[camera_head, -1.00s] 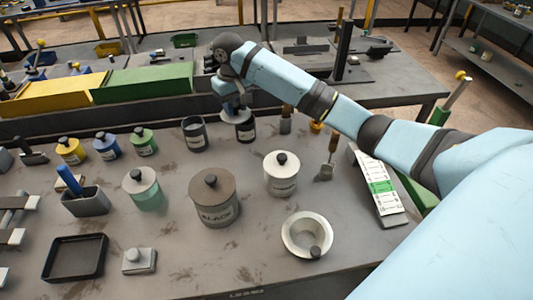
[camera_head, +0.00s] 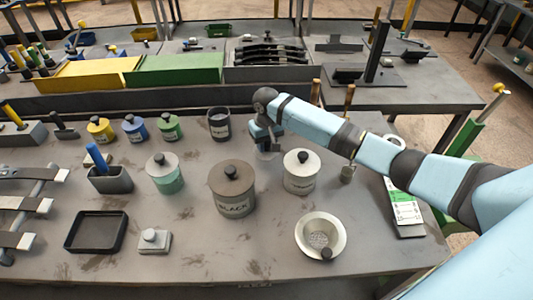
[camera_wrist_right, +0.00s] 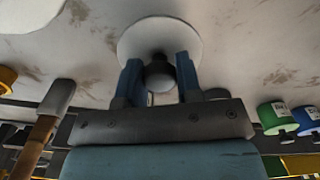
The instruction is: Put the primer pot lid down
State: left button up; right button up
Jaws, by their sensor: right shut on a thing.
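A pale round lid with a dark knob (camera_wrist_right: 160,72) is between the blue fingers of my right gripper (camera_wrist_right: 160,80) in the right wrist view. The gripper is shut on the knob. In the head view my right gripper (camera_head: 268,143) is low over the bench, behind and left of the white lidded pot (camera_head: 299,178). The lid is mostly hidden there, and I cannot tell whether it touches the bench. A dark open pot (camera_head: 219,130) stands to the left of the gripper. My left gripper is not in view.
A large black-labelled pot (camera_head: 233,197) stands in front left of my gripper. A white bowl (camera_head: 337,222) is at front right. Small yellow, blue and green pots (camera_head: 170,128) stand farther left. A scraper (camera_head: 347,172) lies to the right. The bench front (camera_head: 190,225) has clear room.

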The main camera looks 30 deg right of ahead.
aim_at(266, 150)
jog(key=shift+f, duration=2.45)
jog(key=o, duration=0.9)
jog(key=shift+f, duration=0.15)
jog(key=shift+o, duration=0.2)
notch_tip(266, 150, up, 12)
jog(key=shift+r, duration=0.2)
